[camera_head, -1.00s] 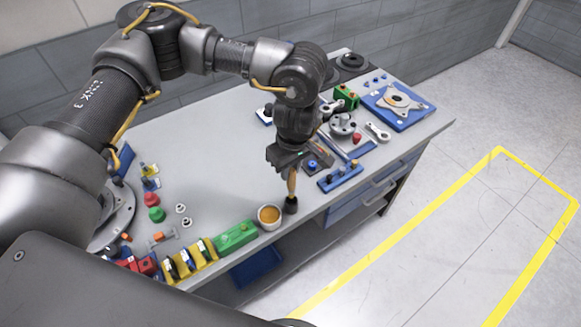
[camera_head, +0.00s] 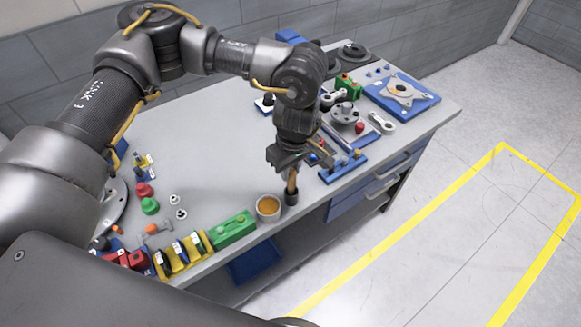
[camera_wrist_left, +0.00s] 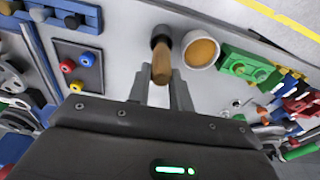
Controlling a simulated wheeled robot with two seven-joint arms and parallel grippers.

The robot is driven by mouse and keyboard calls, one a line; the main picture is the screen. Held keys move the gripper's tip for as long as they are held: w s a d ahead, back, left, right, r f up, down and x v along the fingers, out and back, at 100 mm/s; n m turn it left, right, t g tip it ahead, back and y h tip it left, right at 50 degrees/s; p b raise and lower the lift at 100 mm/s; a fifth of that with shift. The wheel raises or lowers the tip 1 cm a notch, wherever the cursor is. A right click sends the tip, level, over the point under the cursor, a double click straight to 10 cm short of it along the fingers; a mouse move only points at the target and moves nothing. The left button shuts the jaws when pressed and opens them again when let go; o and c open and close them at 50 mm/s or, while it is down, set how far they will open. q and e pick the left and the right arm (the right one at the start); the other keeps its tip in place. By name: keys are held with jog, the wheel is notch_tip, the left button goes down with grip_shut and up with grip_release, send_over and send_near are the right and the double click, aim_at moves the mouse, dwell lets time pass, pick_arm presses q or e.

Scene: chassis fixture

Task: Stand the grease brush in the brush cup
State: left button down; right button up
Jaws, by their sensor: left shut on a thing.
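My left gripper (camera_head: 290,168) is shut on the wooden handle of the grease brush (camera_head: 292,183) and points down near the bench's front edge. The handle reaches down into the small black brush cup (camera_head: 291,199); the brush's lower end is hidden there. I cannot tell whether it touches the cup's bottom. The left wrist view shows the brush handle (camera_wrist_left: 162,66) between the two fingers (camera_wrist_left: 161,92), with its far end at the black cup (camera_wrist_left: 160,38). My right gripper is not in view.
A pot of orange grease (camera_head: 268,209) stands close to the left of the cup. A green block (camera_head: 233,230) and a yellow rack (camera_head: 182,257) lie further left. A blue fixture (camera_head: 343,168) is to the right. The bench middle (camera_head: 215,150) is clear.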

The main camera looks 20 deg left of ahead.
pick_arm(q)
jog(key=shift+f+b, duration=0.3)
jog(key=shift+f, duration=0.25)
jog(key=c, duration=1.2)
grip_release()
jog(key=shift+o, duration=0.2)
jog(key=shift+r, duration=0.1)
notch_tip(320, 180, up, 9)
jog(key=p, duration=0.5)
jog(key=shift+p, duration=0.35)
